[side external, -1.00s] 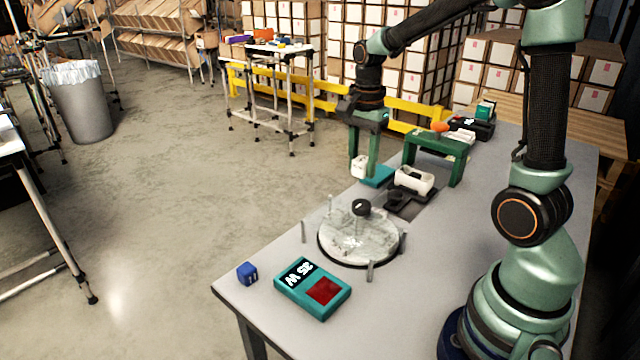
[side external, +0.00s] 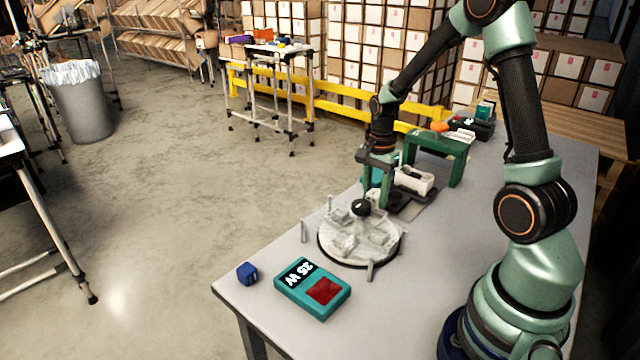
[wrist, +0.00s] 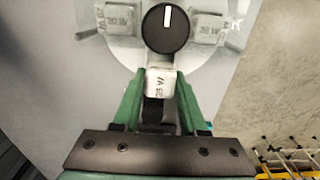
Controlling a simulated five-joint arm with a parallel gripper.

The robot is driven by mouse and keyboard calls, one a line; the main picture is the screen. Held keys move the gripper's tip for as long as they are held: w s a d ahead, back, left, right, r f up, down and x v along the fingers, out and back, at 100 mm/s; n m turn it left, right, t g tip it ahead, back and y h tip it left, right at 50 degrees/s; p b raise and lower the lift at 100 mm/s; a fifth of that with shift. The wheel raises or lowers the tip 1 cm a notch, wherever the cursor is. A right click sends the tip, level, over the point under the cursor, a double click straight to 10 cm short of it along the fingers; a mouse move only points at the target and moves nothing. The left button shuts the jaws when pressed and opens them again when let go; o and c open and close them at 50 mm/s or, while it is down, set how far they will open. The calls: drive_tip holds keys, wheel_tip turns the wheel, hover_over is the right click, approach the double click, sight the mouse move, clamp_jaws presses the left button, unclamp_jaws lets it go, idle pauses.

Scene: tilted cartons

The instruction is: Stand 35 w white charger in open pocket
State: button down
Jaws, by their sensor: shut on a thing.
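My gripper (wrist: 160,98) is shut on a white charger (wrist: 161,83) with a "35 W" mark, in the wrist view. In the side view my gripper (side external: 376,202) is low at the far edge of a round pale turntable (side external: 330,252) with a black knob (side external: 361,207); the held charger is mostly hidden there. I cannot tell whether the held charger touches the turntable. The open pocket is not clear.
A teal panel (side external: 312,290) reading "35 W" with a red square lies at the front. A blue cube (side external: 247,273) is at the table's left corner. A white cylindrical part (side external: 415,180) and a green stand (side external: 437,148) are close behind my gripper. Short posts surround the turntable.

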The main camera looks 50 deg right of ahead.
drive_tip(key=shift+s+f, duration=0.1)
drive_tip(key=shift+f, duration=2.3)
drive_tip(key=shift+c, duration=1.8)
unclamp_jaws()
drive_tip(key=c, duration=0.4)
drive_tip(key=shift+r, duration=4.15)
drive_tip(key=shift+a, duration=0.1)
drive_tip(key=s+a+r+n+t, duration=0.2)
drive_tip(key=a+r+n, duration=0.3)
drive_tip(key=n, duration=0.1)
drive_tip(key=s+a+r+n+t, duration=0.1)
drive_tip(key=s+a+r+n, duration=0.1)
drive_tip(key=a+r+n, duration=0.2)
drive_tip(key=s+a+r+n+t, duration=0.2)
drive_tip(key=a+r+n, duration=0.3)
drive_tip(key=a+n, duration=0.3)
drive_tip(key=shift+s+r+t, duration=0.15)
drive_tip(key=shift+r+t, duration=0.15)
